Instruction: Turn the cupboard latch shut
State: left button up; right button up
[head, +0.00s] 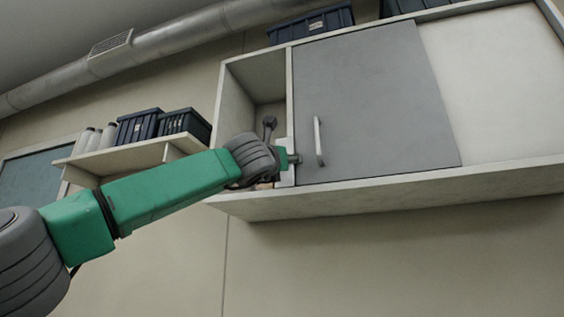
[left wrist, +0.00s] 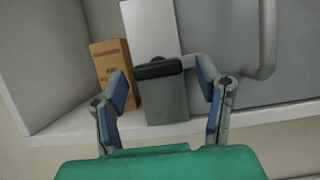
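The wall cupboard (head: 380,190) has a grey door (head: 375,100) with a pale upright handle (head: 319,141). To the left of the door is an open, shelf-like bay. In the left wrist view, the latch (left wrist: 163,102) is a grey block with a dark bar across its top, in front of a pale plate (left wrist: 150,28). My left gripper (left wrist: 164,68) is open, one blue-padded finger on each side of the latch. Gaps show on both sides, so it does not grip it. In the head view my wrist partly hides the latch. My right gripper is in neither view.
An orange-brown box (left wrist: 111,70) stands in the bay just left of the latch. The door handle (left wrist: 267,40) is close to the right finger. A side shelf (head: 125,156) with dark bins (head: 184,124) is left of the cupboard. The wall below is clear.

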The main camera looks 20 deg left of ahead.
pick_arm(q)
jog(key=v, duration=1.2)
dwell(0.5)
